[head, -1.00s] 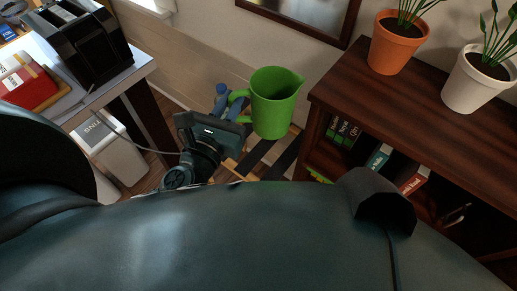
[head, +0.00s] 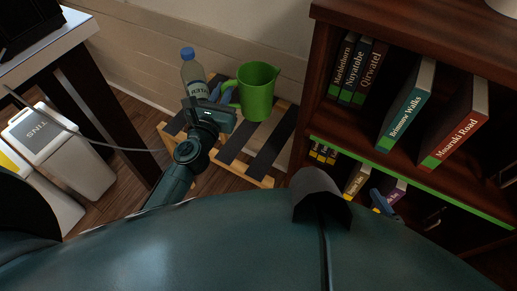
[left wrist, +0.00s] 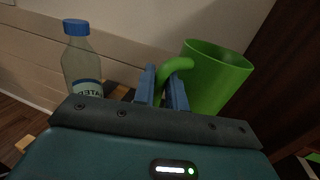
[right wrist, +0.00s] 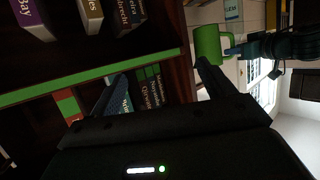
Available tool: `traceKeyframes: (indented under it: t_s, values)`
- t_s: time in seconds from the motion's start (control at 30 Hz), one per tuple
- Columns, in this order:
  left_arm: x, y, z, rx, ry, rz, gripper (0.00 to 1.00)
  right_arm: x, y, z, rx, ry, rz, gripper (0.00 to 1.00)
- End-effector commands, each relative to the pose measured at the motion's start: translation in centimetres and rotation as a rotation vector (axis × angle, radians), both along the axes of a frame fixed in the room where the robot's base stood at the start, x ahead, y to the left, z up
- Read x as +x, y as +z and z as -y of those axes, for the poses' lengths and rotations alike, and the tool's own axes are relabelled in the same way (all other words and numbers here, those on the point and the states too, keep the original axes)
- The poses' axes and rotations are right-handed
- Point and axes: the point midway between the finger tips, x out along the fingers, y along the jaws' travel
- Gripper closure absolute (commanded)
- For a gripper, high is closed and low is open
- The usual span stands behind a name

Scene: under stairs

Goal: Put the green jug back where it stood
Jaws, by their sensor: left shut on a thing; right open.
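The green jug (head: 257,92) is upright over a slatted wooden pallet (head: 262,166), between the wall and the bookcase. My left gripper (head: 224,94) is shut on its handle, at the jug's left side. In the left wrist view the blue fingers (left wrist: 163,88) pinch the handle of the jug (left wrist: 216,75); its base is hidden. I cannot tell whether the jug touches the pallet. My right gripper (right wrist: 163,80) is open and empty in front of the bookcase shelves; its blue fingertip (head: 381,202) shows in the head view. The jug also shows in the right wrist view (right wrist: 207,44).
A water bottle (head: 192,72) with a blue cap stands just left of the jug. The dark bookcase (head: 312,95) with several books rises close to the right. A desk (head: 60,43) and white bins (head: 72,150) are at the left. Front pallet slats are bare.

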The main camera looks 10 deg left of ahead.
Motion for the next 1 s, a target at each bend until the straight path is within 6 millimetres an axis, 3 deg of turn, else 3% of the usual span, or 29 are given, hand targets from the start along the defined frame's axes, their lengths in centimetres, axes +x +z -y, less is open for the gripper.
traceKeyframes:
  t_s: [0.03, 0.1, 0.33, 0.47, 0.73, 1.0]
  values:
    - [0.7, -2.2, 0.3, -0.003, -0.008, 0.006, 1.00, -0.1, -1.4, -0.2, 0.009, 0.003, 0.013, 0.19]
    - [1.3, -3.3, 0.5, -0.004, -0.015, 0.006, 1.00, -0.2, -1.4, -0.3, 0.017, 0.007, 0.024, 0.19]
    - [1.9, -4.3, 0.9, -0.004, -0.026, 0.006, 1.00, -0.2, -1.2, -0.5, 0.026, 0.011, 0.037, 0.19]
    - [1.9, -5.3, 0.9, -0.004, -0.028, 0.006, 1.00, -0.1, -2.1, -0.8, 0.014, 0.024, 0.039, 0.19]
    - [1.9, -9.6, 0.9, -0.002, -0.028, 0.006, 1.00, 0.9, -5.8, -2.0, -0.058, 0.079, 0.078, 0.19]
    - [1.9, -12.2, 0.9, -0.004, -0.027, 0.005, 1.00, 1.6, -6.0, -2.5, -0.066, 0.094, 0.234, 0.19]
